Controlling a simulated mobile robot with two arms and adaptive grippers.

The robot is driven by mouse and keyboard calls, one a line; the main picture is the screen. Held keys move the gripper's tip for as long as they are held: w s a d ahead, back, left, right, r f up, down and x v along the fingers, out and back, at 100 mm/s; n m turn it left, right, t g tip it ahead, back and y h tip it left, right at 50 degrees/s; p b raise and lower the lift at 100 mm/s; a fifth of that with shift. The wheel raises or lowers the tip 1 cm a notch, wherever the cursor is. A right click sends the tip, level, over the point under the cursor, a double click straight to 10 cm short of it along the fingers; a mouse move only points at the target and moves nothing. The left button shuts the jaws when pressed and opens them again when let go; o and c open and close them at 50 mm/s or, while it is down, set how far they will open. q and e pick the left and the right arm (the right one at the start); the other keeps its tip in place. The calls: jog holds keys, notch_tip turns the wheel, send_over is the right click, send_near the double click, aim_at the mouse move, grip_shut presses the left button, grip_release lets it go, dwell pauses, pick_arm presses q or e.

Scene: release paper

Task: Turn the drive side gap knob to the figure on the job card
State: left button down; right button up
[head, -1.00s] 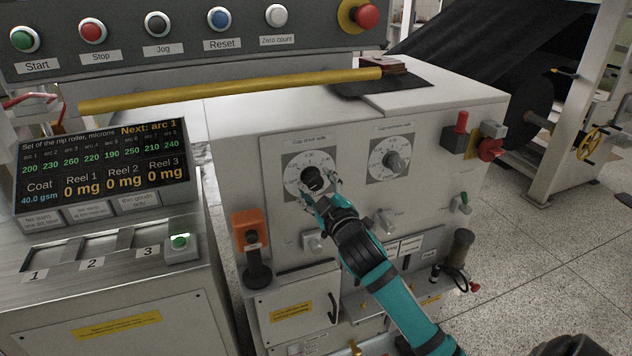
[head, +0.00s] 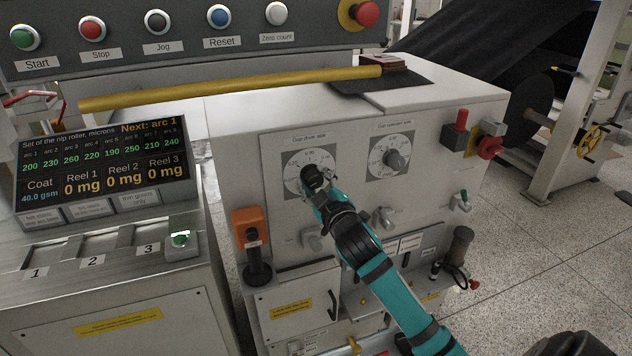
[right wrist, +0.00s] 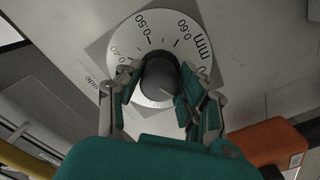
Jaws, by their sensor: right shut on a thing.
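The drive side gap knob (right wrist: 160,78) is a dark round knob in the middle of a white dial (right wrist: 150,28) with figures in mm, 0.50 and 0.60 among them. In the head view the knob (head: 312,173) sits on the left dial of the grey cabinet front. My right gripper (right wrist: 160,88) is shut on the knob, one finger on each side. It also shows in the head view (head: 317,181), covering part of the dial. The knob's pointer is not clear. My left gripper is not in view. No job card can be made out.
A second dial with a grey knob (head: 394,160) is to the right. An orange holder (head: 250,229) and black handle are below left. A screen (head: 103,165) showing arc figures stands at left. A yellow bar (head: 230,91) runs above the cabinet.

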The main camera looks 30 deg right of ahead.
jog(key=m+p, duration=0.2)
jog(key=m, duration=0.2)
jog(key=shift+r+p, duration=0.1)
jog(key=shift+p, duration=0.2)
jog(key=m+p, duration=0.2)
jog(key=m, duration=0.3)
jog(key=shift+p, duration=0.4)
jog(key=m+p, duration=0.3)
jog(key=m, duration=0.2)
jog(key=shift+a, duration=0.1)
jog(key=shift+m+p, duration=0.85)
jog(key=shift+m, duration=1.05)
